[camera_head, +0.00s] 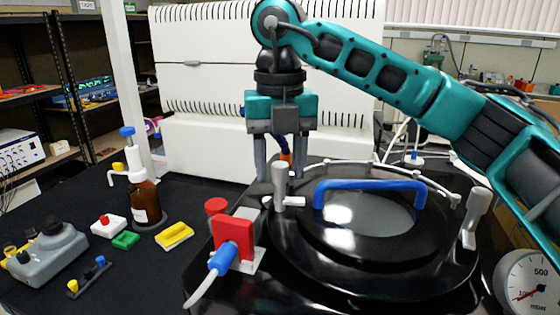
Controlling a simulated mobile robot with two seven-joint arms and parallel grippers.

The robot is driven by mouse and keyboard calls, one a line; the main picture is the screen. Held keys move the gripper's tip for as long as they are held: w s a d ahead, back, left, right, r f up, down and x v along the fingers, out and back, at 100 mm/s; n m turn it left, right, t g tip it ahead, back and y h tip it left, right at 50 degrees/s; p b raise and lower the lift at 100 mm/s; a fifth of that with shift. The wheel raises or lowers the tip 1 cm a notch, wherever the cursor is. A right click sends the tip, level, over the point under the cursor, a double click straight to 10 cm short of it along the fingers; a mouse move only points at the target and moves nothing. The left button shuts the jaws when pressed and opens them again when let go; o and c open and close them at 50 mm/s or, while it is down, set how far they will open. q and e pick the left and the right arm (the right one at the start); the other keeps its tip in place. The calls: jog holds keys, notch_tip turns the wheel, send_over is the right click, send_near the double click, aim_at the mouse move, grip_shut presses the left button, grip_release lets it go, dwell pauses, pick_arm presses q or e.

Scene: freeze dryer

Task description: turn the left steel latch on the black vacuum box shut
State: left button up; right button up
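The black vacuum box (345,283) stands at the front right, with a round black lid (330,245) and a blue handle (370,185) on top. The left steel latch (281,188) is at the lid's left rear edge; its post stands upright and a short arm points right. My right gripper (281,165) points down at this latch, fingers apart. The latch's top appears between or just in front of the fingertips; I cannot tell whether they touch it. A second steel latch (475,216) is at the lid's right edge. My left gripper is out of view.
A red block with a blue connector (225,255) and a red knob (215,206) sit at the box's left. A brown bottle (145,200), yellow block (174,235) and grey device (48,255) stand on the black table. A gauge (525,283) is at right.

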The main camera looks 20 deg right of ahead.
notch_tip(320, 180, up, 13)
jog(key=shift+f+p, duration=0.1)
jog(key=shift+p, duration=0.85)
